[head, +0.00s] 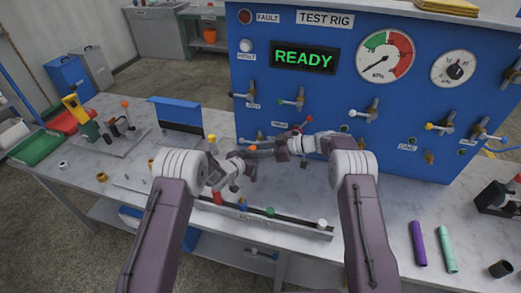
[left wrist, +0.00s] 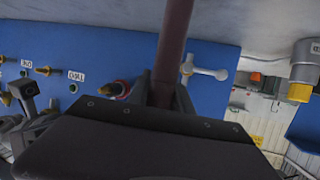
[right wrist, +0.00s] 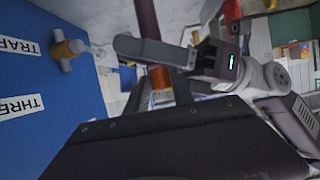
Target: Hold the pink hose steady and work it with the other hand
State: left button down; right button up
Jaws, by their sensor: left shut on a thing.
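The hose shows as a dull dark-pink tube in the left wrist view (left wrist: 176,35), running up from between the fingers of my left gripper (left wrist: 165,92). My left gripper is shut on it. In the right wrist view the hose (right wrist: 148,18) passes behind a finger of my left gripper. An orange-red piece (right wrist: 160,78) shows below that finger, between the fingers of my right gripper (right wrist: 160,95). In the head view my right gripper (head: 262,149) is close beside my left gripper. Whether it touches the hose is unclear. The arms hide most of the hose.
The blue test rig panel (head: 330,95), with valves and gauges, stands behind the grippers. A rail (head: 295,225) with coloured caps lies in front. A purple tube (head: 418,243) and a mint tube (head: 447,248) lie at right on the bench. A small stand (head: 110,135) is at left.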

grip_shut()
jog(key=shift+r, duration=0.7)
jog(key=shift+r, duration=2.25)
jog(key=shift+r, duration=0.1)
pick_arm(q)
jog(key=c, duration=1.1)
grip_release()
pick_arm(e)
notch_tip(320, 180, up, 3)
jog(key=shift+f, duration=0.1)
pick_arm(q)
jog(key=shift+o, duration=0.2)
jog(key=v, duration=1.2)
